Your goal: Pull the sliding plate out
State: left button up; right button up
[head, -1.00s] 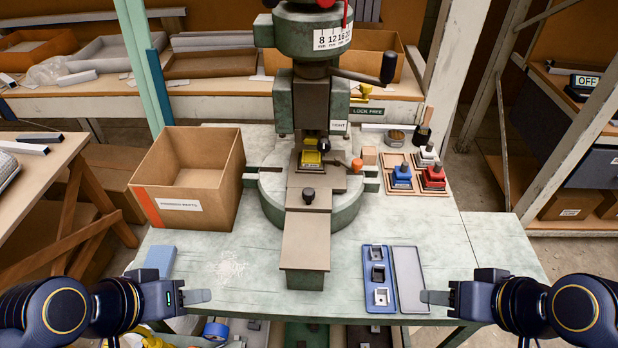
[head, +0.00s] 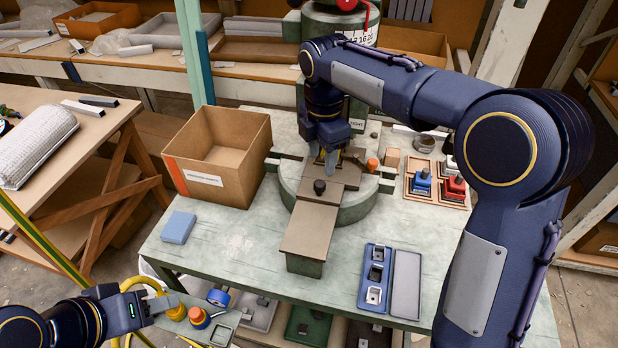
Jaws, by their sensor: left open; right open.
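The fly press stands at the back of the green bench. Its sliding plate (head: 311,229) is a flat brown strip running from under the ram toward the front of the round base (head: 349,212). A dark knob (head: 319,186) stands up on the plate. My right gripper (head: 323,166) points down over the plate's rear part, just behind the knob, open. My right arm covers the ram and the yellow die area, so the space under the ram is hidden. My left gripper (head: 166,304) is open and empty at the lower left, in front of the bench's front edge.
A cardboard box (head: 210,189) stands left of the press. A blue block (head: 178,228) lies at the bench's left edge. A blue tray (head: 373,279) with metal parts and a grey tray (head: 406,284) lie at front right. Red and blue tools (head: 421,182) stand behind.

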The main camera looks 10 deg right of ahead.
aim_at(320, 183)
jog(key=shift+w+a+f, duration=0.1)
jog(key=shift+a+f, duration=0.05)
jog(key=shift+f, duration=0.15)
notch_tip(320, 183, down, 7)
jog(key=shift+f, duration=0.15)
grip_shut()
dwell(0.3)
